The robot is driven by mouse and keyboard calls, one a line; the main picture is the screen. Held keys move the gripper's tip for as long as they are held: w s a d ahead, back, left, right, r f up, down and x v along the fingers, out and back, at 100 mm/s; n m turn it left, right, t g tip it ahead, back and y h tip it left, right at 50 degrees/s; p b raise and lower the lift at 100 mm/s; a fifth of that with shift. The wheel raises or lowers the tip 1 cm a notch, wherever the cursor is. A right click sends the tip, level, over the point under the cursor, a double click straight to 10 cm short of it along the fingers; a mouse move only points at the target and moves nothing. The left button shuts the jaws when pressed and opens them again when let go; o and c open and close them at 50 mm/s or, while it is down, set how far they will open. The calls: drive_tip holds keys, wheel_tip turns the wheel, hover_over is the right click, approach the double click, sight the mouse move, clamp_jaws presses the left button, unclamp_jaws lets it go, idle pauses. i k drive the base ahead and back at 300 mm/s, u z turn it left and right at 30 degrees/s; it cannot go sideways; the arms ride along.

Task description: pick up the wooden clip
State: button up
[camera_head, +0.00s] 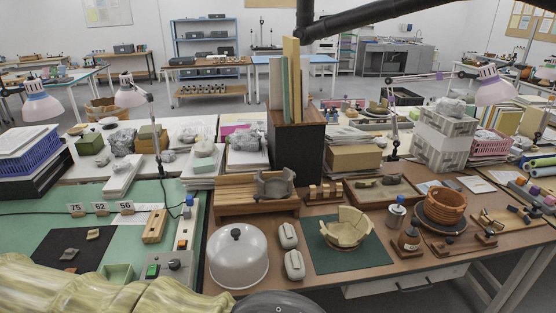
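No wooden clip can be made out for certain at this size. Several small upright wooden pieces (325,191), which may be clips, stand together near the middle of the brown table. To their right, a shallow wooden tray (412,201) holds dark and tan fragments. On the green mat at left lies a pale wooden block (155,226) with dark spots along it. A partly rebuilt tan bowl (345,229) with a jagged rim sits on a dark green mat (321,259). My gripper is not in view.
A white dome cover (238,257) and two pale rounded cases (294,264) crowd the front. A tall dark box (296,150) with upright boards blocks the middle back. Little table is bare.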

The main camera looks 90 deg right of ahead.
sight(312, 189)
drive_tip(key=z, duration=1.7)
